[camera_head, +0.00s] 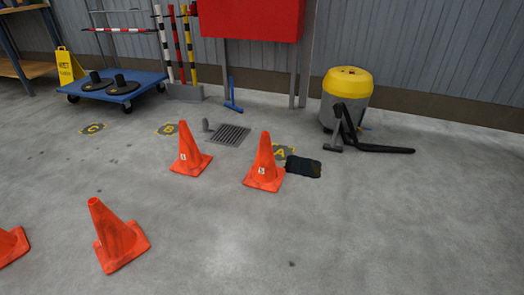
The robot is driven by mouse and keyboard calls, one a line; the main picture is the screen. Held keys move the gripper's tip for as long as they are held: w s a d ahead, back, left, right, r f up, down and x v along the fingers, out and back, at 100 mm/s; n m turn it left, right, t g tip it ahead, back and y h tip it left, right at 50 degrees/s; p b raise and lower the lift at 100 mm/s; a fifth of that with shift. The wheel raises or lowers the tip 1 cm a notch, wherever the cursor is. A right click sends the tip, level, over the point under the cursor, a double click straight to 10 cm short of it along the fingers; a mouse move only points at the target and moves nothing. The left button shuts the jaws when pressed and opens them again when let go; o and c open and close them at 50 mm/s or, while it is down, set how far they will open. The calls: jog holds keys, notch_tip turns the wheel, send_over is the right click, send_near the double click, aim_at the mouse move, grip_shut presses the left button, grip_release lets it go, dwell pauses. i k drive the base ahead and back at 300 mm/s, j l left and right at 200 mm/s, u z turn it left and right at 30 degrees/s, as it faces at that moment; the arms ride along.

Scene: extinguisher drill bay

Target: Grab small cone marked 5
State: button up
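Several orange cones stand on the concrete floor. A third cone (117,238) stands nearer, at lower left, with no label showing. A fourth cone (12,246) is cut off by the left edge. All stand upright and apart. My gripper is not in view.
Floor marks A (281,153), B (167,130) and C (93,129), a drain grate (230,135), a blue trolley (112,92) and a yellow-topped vacuum (346,92) with black hose lie behind. The front right floor is clear.

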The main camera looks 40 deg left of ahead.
aim_at(264, 175)
jog(key=i+j+u, duration=0.15)
jog(key=i+u, duration=0.25)
jog(key=i, duration=0.55)
jog(key=i+l+u, duration=0.15)
jog(key=i+u, duration=0.2)
jog(key=i, duration=0.55)
jog(key=i+u, duration=0.15)
jog(key=i, duration=0.3)
jog(key=i+l+u, duration=0.2)
jog(key=i, duration=0.25)
jog(key=i+l+u, duration=0.15)
jog(key=i, duration=0.25)
jog(key=i+j+u, duration=0.1)
jog(key=u, duration=0.75)
jog(key=i+u, duration=0.2)
jog(key=u, duration=0.25)
jog(key=i, duration=0.2)
